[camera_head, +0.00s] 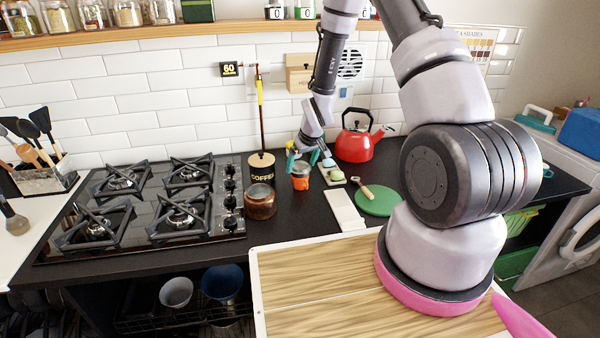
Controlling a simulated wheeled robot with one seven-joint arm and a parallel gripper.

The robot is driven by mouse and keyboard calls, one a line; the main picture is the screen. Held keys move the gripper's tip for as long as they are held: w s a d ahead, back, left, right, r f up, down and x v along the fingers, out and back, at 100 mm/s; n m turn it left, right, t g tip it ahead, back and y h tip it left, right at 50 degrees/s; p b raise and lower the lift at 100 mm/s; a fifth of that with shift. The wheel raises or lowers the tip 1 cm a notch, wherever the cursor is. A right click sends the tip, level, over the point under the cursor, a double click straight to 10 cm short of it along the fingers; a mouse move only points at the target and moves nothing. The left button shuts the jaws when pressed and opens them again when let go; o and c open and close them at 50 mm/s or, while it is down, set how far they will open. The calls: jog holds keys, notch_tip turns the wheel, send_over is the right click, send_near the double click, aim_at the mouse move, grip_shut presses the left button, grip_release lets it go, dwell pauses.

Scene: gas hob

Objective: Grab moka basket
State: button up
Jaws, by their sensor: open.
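My gripper (303,158) is at the end of the arm over the black counter. It points down with its teal-tipped fingers apart, just above a small orange pot-like piece with a grey top (300,180). I cannot tell whether the fingers touch it. No moka basket can be made out with certainty at this size. Nothing is clearly held between the fingers.
A coffee canister (261,170) and a copper-brown jar (260,203) stand left of the gripper, beside the gas hob (150,208). A red kettle (355,145) stands behind right. A white board (344,209) and a round green board (378,201) lie in front.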

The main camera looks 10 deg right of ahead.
jog(key=c, duration=1.2)
jog(key=shift+o, duration=0.2)
jog(key=shift+r, duration=0.15)
